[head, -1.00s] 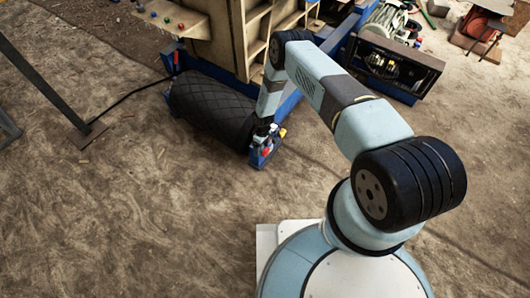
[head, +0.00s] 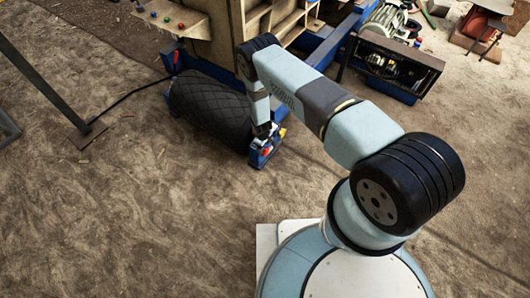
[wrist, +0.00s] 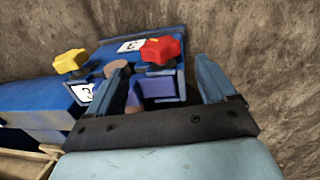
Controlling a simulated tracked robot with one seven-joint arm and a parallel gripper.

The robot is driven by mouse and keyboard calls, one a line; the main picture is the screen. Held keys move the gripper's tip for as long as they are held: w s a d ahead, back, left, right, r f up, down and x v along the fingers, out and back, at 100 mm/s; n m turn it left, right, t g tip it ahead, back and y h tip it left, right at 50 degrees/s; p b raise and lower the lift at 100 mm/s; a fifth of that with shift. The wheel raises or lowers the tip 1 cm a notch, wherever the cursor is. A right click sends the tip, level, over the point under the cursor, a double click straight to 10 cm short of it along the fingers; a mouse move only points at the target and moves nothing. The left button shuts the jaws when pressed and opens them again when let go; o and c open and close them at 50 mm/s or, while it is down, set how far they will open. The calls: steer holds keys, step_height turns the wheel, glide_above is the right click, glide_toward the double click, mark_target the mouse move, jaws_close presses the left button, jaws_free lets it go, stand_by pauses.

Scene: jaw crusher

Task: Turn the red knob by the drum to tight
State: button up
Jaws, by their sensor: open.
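The red knob (wrist: 161,50) is a star-shaped handle on a blue bracket (wrist: 113,51) at the end of the black ribbed drum (head: 208,108). In the wrist view my gripper (wrist: 165,75) is open, with one finger on each side of the red knob's line and the knob just beyond the fingertips. I see no contact with it. In the head view the red knob (head: 266,150) is a small spot below my wrist, and my gripper is mostly hidden there. A yellow knob (wrist: 70,61) sits on the same bracket, left of the red one in the wrist view.
A brown cylindrical end (wrist: 118,68) and white labels lie close to the left finger. Blue frame beams and the wooden crusher body (head: 213,35) stand behind the drum. The dirt floor in front is clear.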

mark_target(265, 150)
steer(key=f, duration=0.8)
steer(key=shift+w+d, duration=0.25)
steer(key=shift+w, duration=0.15)
steer(key=shift+c, duration=0.3)
steer(key=c, duration=0.9)
